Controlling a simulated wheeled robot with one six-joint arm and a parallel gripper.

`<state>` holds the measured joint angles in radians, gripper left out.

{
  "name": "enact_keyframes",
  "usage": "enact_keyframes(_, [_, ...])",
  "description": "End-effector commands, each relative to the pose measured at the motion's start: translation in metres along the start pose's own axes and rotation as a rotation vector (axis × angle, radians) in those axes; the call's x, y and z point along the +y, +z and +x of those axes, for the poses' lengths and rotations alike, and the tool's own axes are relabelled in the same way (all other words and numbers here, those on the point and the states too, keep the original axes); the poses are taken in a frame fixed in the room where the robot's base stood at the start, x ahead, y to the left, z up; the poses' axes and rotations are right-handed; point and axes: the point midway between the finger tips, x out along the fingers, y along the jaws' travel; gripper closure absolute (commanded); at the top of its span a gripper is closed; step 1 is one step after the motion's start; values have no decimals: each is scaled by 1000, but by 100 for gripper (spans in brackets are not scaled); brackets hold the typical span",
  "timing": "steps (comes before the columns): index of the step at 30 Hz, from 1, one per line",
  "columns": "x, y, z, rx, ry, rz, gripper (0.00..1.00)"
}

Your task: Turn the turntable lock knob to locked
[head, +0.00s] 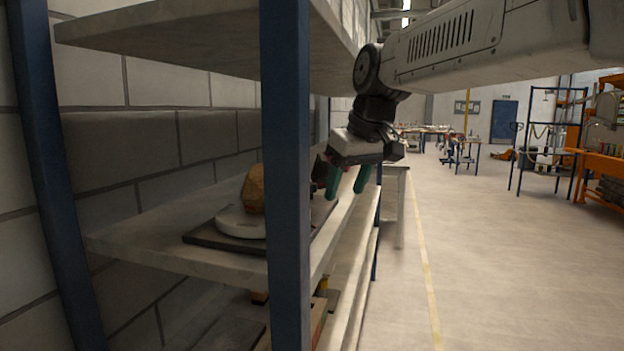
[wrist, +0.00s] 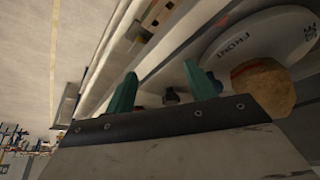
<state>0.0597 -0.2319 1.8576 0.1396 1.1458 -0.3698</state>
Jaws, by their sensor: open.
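The turntable is a white disc (head: 238,224) on a dark base plate (head: 205,238) on the middle shelf. In the wrist view the disc (wrist: 232,54) carries the word FRONT, upside down. A small dark knob (wrist: 170,96), which looks like the lock knob, shows between my fingers near the disc's edge. Its lock setting cannot be read. In the head view the blue post covers part of the turntable, and I cannot make out the knob clearly. My gripper (head: 346,190) has green fingers, apart and empty, at the shelf's front edge. They also show in the wrist view (wrist: 160,72).
A brown rock-like lump (head: 254,188) sits on the disc; it also shows in the wrist view (wrist: 263,88). A blue shelf post (head: 287,170) stands in front. An upper shelf (head: 190,38) hangs above. Items lie on the lower shelf. The aisle floor (head: 480,260) at right is clear.

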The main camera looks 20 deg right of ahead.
Motion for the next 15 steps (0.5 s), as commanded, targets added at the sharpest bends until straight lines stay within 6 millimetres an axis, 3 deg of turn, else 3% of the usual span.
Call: enact_keyframes(15, [0,-90,39,-2,0,0,45])
